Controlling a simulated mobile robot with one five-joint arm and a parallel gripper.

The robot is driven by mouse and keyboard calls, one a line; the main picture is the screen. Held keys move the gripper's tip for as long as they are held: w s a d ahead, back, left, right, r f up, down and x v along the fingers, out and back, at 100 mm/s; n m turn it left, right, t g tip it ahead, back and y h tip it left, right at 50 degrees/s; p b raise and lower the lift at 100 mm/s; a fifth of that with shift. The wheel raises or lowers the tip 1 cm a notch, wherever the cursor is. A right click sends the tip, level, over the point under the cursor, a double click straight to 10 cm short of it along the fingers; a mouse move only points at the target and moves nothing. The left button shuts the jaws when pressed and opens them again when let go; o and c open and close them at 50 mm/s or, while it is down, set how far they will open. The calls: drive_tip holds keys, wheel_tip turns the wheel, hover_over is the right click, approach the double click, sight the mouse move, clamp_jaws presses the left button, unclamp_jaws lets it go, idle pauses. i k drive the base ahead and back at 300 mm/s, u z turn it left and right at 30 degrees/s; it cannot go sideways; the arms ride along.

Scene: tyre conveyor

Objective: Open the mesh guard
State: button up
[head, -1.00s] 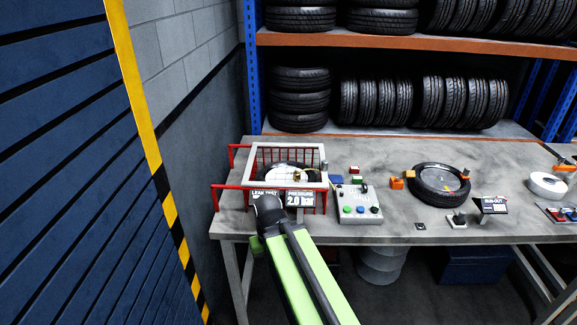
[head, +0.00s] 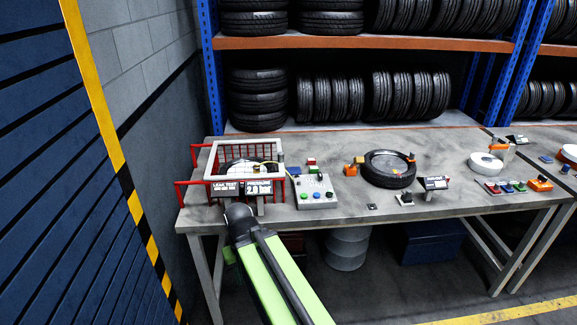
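The mesh guard is a red barred cage (head: 271,193) with a pale grey rectangular frame (head: 211,160) on top, at the left end of the workbench in the head view. The frame lies over a dark tyre, which shows partly through it. Small signs reading LEAK TEST (head: 226,188) and a pressure value (head: 259,187) stand at its front. My green and black arm reaches up from the bottom, and its dark end joint is just in front of the cage. My gripper's fingers do not show. I cannot tell whether anything touches the guard.
A button box (head: 317,193) stands right of the cage. Further right on the bench are another tyre (head: 388,178), a small display (head: 434,183) and a white ring (head: 487,161). A tyre rack (head: 380,43) stands behind; a blue slatted panel (head: 60,180) is close at left.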

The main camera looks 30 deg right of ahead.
sight(207, 176)
drive_tip(key=k, duration=0.9)
drive_tip(key=u, duration=0.45)
drive_tip(key=i, duration=1.85)
drive_tip(key=z, duration=0.2)
